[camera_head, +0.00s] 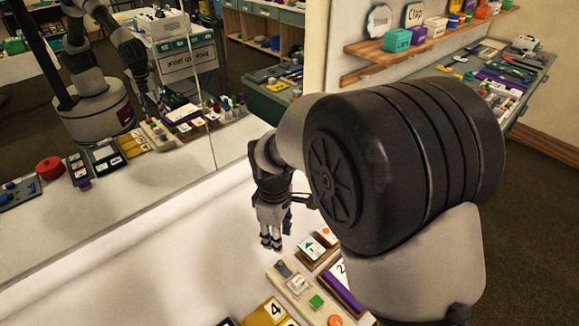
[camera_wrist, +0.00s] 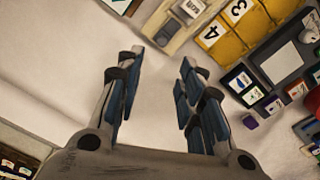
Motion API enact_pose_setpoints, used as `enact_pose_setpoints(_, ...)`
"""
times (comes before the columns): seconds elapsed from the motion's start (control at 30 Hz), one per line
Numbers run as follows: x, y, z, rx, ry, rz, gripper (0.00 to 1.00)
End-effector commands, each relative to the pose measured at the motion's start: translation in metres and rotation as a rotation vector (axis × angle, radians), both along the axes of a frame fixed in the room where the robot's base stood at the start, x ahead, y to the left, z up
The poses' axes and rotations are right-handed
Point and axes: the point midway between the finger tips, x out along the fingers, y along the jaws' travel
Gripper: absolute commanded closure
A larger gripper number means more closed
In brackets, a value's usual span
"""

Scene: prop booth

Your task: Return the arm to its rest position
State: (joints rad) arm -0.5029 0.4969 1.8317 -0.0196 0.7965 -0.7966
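My arm reaches over the white tabletop (camera_head: 150,275), its large dark joint filling the right of the head view. My gripper (camera_head: 271,243) points down above the table, left of a row of props. In the wrist view my gripper (camera_wrist: 162,62) has its two blue-padded fingers apart, with only bare white surface between them. It is open and holds nothing. The arm's big joint hides part of the table and props behind it.
A cream switch panel (camera_head: 298,285), yellow number tiles (camera_head: 268,313) and a purple-edged card (camera_head: 340,285) lie near the front. A mirror (camera_head: 110,120) stands along the table's back. Shelves (camera_head: 380,60) stand beyond. The table's left is clear.

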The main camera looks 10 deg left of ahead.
Motion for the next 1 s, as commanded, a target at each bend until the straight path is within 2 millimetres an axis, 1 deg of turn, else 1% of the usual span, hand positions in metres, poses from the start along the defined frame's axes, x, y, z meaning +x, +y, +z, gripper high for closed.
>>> enact_pose_setpoints(0.07,0.000,0.000,0.000,0.000,0.000,-0.001,0.65)
enact_pose_setpoints(0.13,0.000,-0.003,0.004,0.002,-0.005,-0.012,0.65)
enact_pose_setpoints(0.2,-0.001,-0.011,0.015,0.010,-0.015,-0.047,0.65)
enact_pose_setpoints(0.27,-0.003,-0.022,0.031,0.019,-0.031,-0.098,0.65)
enact_pose_setpoints(0.37,-0.012,-0.051,0.065,0.042,-0.066,-0.225,0.65)
enact_pose_setpoints(0.4,-0.018,-0.065,0.080,0.053,-0.081,-0.285,0.65)
enact_pose_setpoints(0.47,-0.029,-0.084,0.100,0.071,-0.104,-0.376,0.65)
enact_pose_setpoints(0.5,-0.038,-0.097,0.112,0.082,-0.119,-0.437,0.65)
enact_pose_setpoints(0.57,-0.052,-0.116,0.127,0.099,-0.141,-0.527,0.65)
enact_pose_setpoints(0.6,-0.062,-0.127,0.137,0.111,-0.155,-0.587,0.65)
enact_pose_setpoints(0.67,-0.078,-0.144,0.149,0.129,-0.178,-0.677,0.65)
enact_pose_setpoints(0.7,-0.089,-0.154,0.156,0.143,-0.194,-0.736,0.65)
enact_pose_setpoints(0.83,-0.128,-0.184,0.171,0.187,-0.243,-0.928,0.65)
enact_pose_setpoints(0.9,-0.148,-0.197,0.175,0.211,-0.267,-1.024,0.65)
enact_pose_setpoints(1.0,-0.172,-0.210,0.176,0.241,-0.297,-1.140,0.65)
